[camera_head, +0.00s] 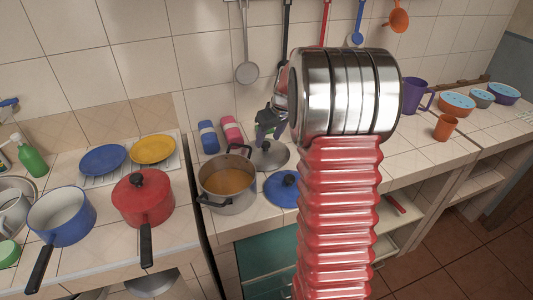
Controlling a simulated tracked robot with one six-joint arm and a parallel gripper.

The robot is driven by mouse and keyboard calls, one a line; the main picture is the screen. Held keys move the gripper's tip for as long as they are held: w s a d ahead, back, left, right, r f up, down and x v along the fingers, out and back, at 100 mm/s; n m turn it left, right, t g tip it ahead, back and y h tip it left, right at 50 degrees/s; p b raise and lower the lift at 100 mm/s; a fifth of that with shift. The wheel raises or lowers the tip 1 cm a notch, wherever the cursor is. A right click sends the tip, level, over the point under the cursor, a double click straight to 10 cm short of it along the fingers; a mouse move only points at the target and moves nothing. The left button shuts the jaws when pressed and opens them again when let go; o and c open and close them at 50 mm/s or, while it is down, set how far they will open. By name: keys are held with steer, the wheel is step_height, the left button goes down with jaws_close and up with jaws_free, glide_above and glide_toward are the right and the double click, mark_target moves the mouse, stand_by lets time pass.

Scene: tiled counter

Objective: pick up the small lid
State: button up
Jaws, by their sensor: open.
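Two loose lids lie on the tiled counter right of the steel pot. One is a silver lid (270,155) with a dark knob, at the back. The other is a blue lid (279,193) with a dark knob, nearer the front edge and partly hidden by my red arm. I cannot tell for sure which is the small lid. My gripper (268,136) is open, with its jaws above the silver lid and partly hidden behind my arm's metal joint. It appears empty and apart from the lid.
A steel pot (240,204) with orange-brown contents stands left of the lids. A red lidded pot (143,204) and a blue saucepan (60,220) stand further left. Utensils hang on the wall. Free counter shows at right.

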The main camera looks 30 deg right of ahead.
mark_target(266, 149)
steer(key=shift+x, duration=1.35)
steer(key=shift+c, duration=0.4)
jaws_close()
